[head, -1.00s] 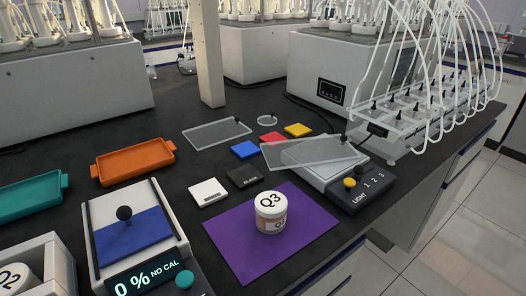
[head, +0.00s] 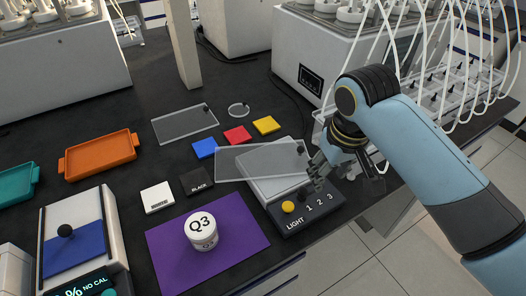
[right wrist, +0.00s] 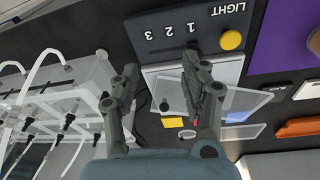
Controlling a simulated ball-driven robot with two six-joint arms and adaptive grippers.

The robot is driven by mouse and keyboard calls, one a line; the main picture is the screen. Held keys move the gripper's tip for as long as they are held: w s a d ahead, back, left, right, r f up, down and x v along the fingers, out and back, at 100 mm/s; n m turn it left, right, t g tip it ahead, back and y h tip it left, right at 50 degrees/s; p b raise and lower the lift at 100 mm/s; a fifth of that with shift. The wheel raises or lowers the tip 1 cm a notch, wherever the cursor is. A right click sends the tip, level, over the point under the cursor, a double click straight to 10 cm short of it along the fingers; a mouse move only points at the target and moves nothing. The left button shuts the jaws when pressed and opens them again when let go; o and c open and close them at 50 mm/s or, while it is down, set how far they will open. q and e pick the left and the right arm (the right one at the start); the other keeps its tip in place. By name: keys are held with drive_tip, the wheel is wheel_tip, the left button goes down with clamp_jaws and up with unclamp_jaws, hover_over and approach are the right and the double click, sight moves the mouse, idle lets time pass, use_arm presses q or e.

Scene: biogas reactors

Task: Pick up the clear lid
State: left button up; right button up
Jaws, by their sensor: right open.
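A clear flat lid (head: 250,160) with a small black knob lies across the white top of the light box, overhanging its left side. The lid also shows in the right wrist view (right wrist: 240,97). My right gripper (head: 317,172) is open and empty over the right end of the light box, just right of the knob. In the right wrist view its two fingers (right wrist: 160,72) are spread apart over the white top and the bench. Whether a finger touches the lid I cannot tell. My left gripper is not in view.
The light box (head: 310,213) has a yellow button. A second clear plate (head: 185,124) and a small clear disc (head: 238,110) lie behind. Blue, red and yellow tiles are close by. A Q3 jar (head: 202,233) stands on a purple mat (head: 165,250). Tubed glassware stands at right.

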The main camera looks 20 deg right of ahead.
drive_tip(key=w+r, duration=0.4)
drive_tip(key=r, duration=0.1)
drive_tip(key=m+g, duration=0.2)
hover_over(301, 147)
drive_tip(key=f, duration=0.3)
drive_tip(key=shift+w+d+f+y, duration=0.15)
drive_tip(key=shift+w+f+y, duration=0.15)
drive_tip(key=shift+f, duration=0.1)
drive_tip(key=shift+s+f+p, duration=0.15)
drive_tip(key=shift+f+p, duration=0.1)
drive_tip(key=shift+f, duration=1.1)
drive_tip(key=shift+s+f+p, duration=0.1)
drive_tip(key=shift+f+p, duration=0.1)
drive_tip(key=shift+f, duration=1.15)
clamp_jaws()
